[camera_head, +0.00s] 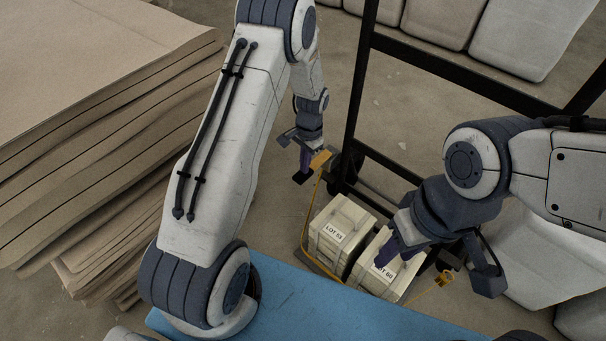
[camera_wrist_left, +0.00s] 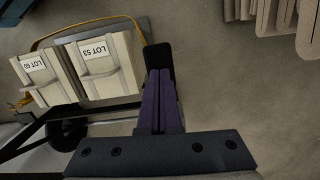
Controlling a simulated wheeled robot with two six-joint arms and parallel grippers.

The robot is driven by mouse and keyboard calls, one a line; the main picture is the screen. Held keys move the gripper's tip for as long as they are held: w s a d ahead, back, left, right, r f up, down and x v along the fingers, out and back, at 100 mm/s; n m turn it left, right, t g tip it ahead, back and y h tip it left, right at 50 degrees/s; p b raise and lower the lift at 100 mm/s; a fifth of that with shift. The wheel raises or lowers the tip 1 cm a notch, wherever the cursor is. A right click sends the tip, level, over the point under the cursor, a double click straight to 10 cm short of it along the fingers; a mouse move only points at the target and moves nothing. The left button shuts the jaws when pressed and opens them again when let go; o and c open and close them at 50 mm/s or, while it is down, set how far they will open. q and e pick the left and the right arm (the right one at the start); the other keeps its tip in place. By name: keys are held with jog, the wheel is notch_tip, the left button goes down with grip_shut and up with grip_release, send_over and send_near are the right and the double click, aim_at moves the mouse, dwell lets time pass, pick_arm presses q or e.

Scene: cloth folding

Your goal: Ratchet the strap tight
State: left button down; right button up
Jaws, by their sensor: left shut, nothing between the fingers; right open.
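Two cream boxes, LOT 53 (camera_head: 338,232) and LOT 60 (camera_head: 384,270), stand side by side on a dark base; both also show in the left wrist view (camera_wrist_left: 105,65). A yellow strap (camera_head: 309,225) runs along the left side of the boxes, up to an orange-yellow piece (camera_head: 320,158) beside my left gripper. A yellow ratchet-like piece (camera_head: 445,278) lies to the right of LOT 60, with a thin strap leading from it. My left gripper (camera_head: 303,168) is shut and empty beyond the boxes; its purple fingers (camera_wrist_left: 160,100) are together. My right gripper (camera_head: 400,258) is open above LOT 60, partly hiding it.
A black metal frame (camera_head: 355,95) stands behind the boxes, with a dark wheel near them. Stacked brown sheets (camera_head: 100,130) fill the left. A blue surface (camera_head: 310,305) is in front. Pale sacks lie at the back and right.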

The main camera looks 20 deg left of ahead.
aim_at(312, 168)
pick_arm(q)
jog(key=shift+f+b, duration=1)
jog(key=shift+f, duration=1.3)
jog(key=shift+w+d+r+p, duration=0.3)
jog(key=shift+w, duration=0.25)
jog(key=shift+w+d+r+p, duration=0.25)
jog(key=shift+w, duration=0.25)
jog(key=shift+w+d, duration=0.15)
jog(key=shift+w, duration=0.15)
jog(key=shift+r, duration=0.15)
notch_tip(312, 168, up, 10)
jog(key=p, duration=0.3)
jog(key=shift+w+d+p, duration=0.2)
jog(key=shift+w+p, duration=0.2)
jog(key=shift+w, duration=0.05)
jog(key=shift+r, duration=0.1)
